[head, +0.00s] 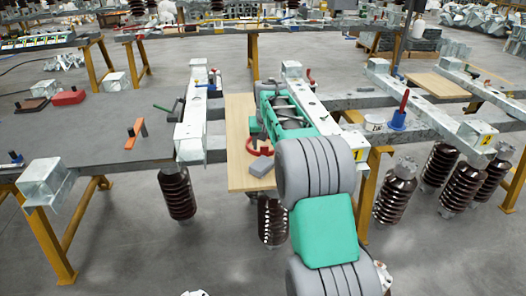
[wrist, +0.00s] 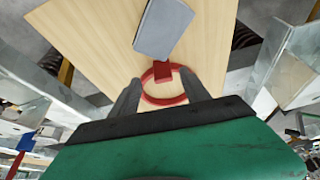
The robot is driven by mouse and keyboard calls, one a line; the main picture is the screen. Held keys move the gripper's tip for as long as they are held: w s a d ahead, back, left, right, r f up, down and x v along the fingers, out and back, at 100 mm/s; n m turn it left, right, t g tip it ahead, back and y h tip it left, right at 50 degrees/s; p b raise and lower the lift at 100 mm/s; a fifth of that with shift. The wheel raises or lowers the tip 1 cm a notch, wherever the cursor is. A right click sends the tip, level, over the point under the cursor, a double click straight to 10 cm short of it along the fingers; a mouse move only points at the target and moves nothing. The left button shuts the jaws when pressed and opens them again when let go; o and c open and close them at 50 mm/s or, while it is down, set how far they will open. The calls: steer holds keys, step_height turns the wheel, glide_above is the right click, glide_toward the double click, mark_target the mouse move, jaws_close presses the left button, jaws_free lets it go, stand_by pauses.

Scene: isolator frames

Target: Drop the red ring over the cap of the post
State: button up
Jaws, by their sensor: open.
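The red ring (head: 260,147), with a small red block on its rim, is over the light wooden board beside a grey block. In the wrist view the ring (wrist: 147,94) shows between the two dark fingers of my gripper (wrist: 161,84). My gripper is open, with one finger on each side of the ring. I cannot tell whether either finger touches it. In the head view my green and grey arm hides most of the fingers. I cannot say for sure which thing is the post; a blue stand with a red upright (head: 403,110) is to the right.
The grey block (head: 262,168) lies on the wooden board (head: 238,177), close to the ring. Metal beams (head: 193,125) flank the board, and brown ribbed insulators (head: 177,195) hang below.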

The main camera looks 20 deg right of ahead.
mark_target(264, 151)
steer(key=x, duration=0.4)
steer(key=shift+w+a+f, duration=0.1)
steer(key=shift+a+f, duration=0.1)
steer(key=shift+c, duration=0.5)
jaws_close()
